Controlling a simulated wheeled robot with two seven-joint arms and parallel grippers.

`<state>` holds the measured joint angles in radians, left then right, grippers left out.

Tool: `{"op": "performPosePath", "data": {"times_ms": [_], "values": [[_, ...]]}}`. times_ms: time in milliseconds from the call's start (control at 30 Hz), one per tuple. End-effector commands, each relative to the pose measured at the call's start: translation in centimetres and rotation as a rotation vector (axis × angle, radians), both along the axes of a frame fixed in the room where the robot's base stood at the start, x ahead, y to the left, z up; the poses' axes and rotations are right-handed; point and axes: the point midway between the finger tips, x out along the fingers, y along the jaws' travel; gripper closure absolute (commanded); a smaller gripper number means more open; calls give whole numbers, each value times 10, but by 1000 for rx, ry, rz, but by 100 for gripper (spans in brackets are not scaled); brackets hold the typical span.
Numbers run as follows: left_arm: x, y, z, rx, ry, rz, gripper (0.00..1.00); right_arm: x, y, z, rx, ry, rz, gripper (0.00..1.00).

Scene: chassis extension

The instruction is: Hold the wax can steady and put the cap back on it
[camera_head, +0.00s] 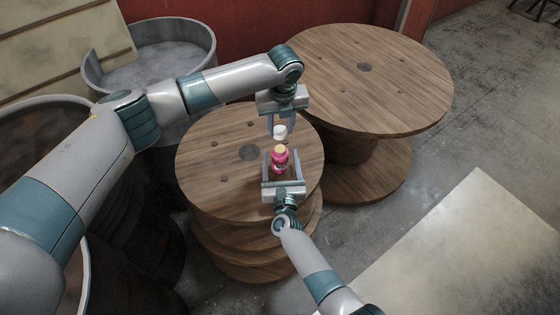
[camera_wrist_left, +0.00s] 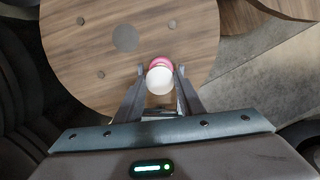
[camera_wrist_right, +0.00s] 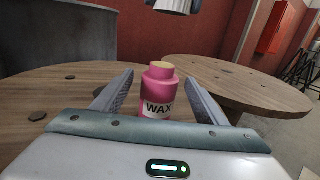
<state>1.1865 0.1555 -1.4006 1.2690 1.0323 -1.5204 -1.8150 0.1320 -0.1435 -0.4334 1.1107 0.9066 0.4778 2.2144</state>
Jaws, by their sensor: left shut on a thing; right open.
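The pink wax can (camera_head: 280,160) stands upright on the near wooden spool table (camera_head: 215,180); its "WAX" label shows in the right wrist view (camera_wrist_right: 158,92). My left gripper (camera_head: 280,127) is shut on the white cap (camera_head: 280,131), holding it above the can and apart from it. In the left wrist view the cap (camera_wrist_left: 160,80) sits between the fingertips and hides most of the can (camera_wrist_left: 160,62). My right gripper (camera_head: 280,156) is open, low over the table, with its fingers on either side of the can; gaps show between them and the can.
A larger wooden spool table (camera_head: 400,70) stands behind at the right with a bare top. A grey barrel (camera_head: 195,55) and darker drums stand at the left. The near tabletop around the can is clear. A pale flat panel (camera_head: 470,260) lies on the floor at the right.

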Motion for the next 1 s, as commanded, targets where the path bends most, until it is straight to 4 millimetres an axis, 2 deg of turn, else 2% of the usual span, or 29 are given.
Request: {"op": "performPosePath", "data": {"times_ms": [300,367,567,600,767,1000], "values": [[0,0,0,0,0,0,86,1,0,0,0,1,0,33],[0,0,0,0,0,0,86,1,0,0,0,1,0,45],[0,0,0,0,0,0,86,1,0,0,0,1,0,93],[0,0,0,0,0,0,86,1,0,0,0,1,0,96],[0,0,-6,1,1,0,86,1,0,0,0,1,0,96],[-1,0,-34,0,1,0,86,1,0,0,0,1,0,96]]}}
